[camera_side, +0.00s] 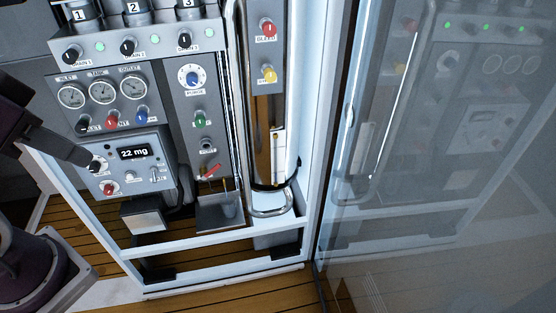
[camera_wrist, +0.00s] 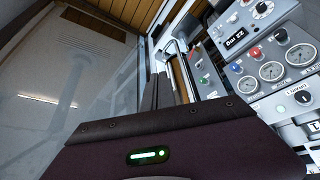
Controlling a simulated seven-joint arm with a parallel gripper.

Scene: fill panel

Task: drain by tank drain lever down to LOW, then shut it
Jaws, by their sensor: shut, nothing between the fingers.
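A red lever (camera_side: 210,171) sits low on the grey panel, below a green knob and a small round fitting. It slants up to the right above an open grey catch box (camera_side: 218,208). I cannot read a label on it. A tall clear tube (camera_side: 276,150) with small marks stands to its right; its level and a LOW mark are too small to read. My gripper (camera_side: 86,157) is shut and empty at the left, in front of the display panel and apart from the lever.
A display panel (camera_side: 126,136) reads "22 mg", with a red knob and switches. Gauges (camera_side: 103,90) and coloured knobs stand above it. A bent metal pipe (camera_side: 268,211) runs beside the tube. A glass door (camera_side: 430,180) fills the right side. The floor is wooden.

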